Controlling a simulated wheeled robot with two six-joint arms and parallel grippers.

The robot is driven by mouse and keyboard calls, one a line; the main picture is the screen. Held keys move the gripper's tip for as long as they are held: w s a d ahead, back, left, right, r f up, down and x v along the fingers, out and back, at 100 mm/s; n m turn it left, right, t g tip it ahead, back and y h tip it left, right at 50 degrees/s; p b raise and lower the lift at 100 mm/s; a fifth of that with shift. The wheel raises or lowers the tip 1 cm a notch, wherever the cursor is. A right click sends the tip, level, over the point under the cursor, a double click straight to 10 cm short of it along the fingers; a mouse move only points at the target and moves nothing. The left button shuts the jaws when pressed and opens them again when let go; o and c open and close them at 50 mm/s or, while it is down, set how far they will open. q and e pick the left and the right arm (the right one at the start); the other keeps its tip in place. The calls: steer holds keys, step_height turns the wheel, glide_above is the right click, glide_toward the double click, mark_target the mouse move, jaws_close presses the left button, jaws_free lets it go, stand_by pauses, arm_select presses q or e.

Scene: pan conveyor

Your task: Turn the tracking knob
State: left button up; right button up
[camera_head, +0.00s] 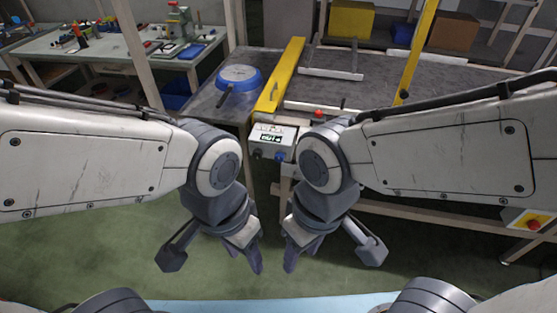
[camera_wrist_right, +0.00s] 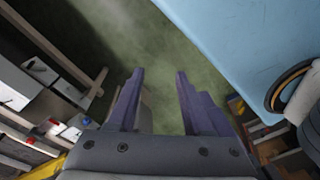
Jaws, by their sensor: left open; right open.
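I cannot read which is the tracking knob. My left gripper (camera_head: 213,262) is open and empty, in front of and below the box to the left. My right gripper (camera_head: 330,260) is open and empty, below the box to the right. The right wrist view shows its parted fingers (camera_wrist_right: 160,73) with nothing between them.
A blue pan (camera_head: 238,76) lies on the dark table left of the yellow rail (camera_head: 280,75). The dark conveyor belt (camera_head: 385,78) runs right. A red stop button (camera_head: 533,225) is at far right. A cluttered workbench (camera_head: 115,70) stands behind left. The green floor is clear.

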steer(key=o, duration=0.3)
steer(key=shift+o, duration=0.7)
steer(key=w+d+f+m+t+b, duration=0.1)
steer(key=w+d+f+m+b, duration=0.1)
steer(key=w+f+b, duration=0.2)
steer(key=w+d+f+m+b, duration=0.2)
steer(key=w+d+f+b, duration=0.1)
steer(key=w+f, duration=0.3)
steer(key=shift+w+d+f+t+b, duration=0.25)
steer(key=shift+d+f+t+b, duration=0.25)
steer(key=shift+f, duration=0.35)
steer(key=m+t+h+b, duration=0.2)
steer(key=m+t+b, duration=0.2)
steer(key=t, duration=0.7)
glide_toward(279, 160)
step_height(279, 160, down, 4)
steer(key=s+a+t+h, duration=0.2)
steer(key=a+t+h, duration=0.1)
steer(key=t+h, duration=0.1)
steer(key=shift+m, duration=0.3)
steer(key=x, duration=1.1)
steer(key=shift+s+d, duration=0.1)
steer(key=shift+d, duration=0.05)
steer(key=shift+c, duration=0.4)
jaws_close()
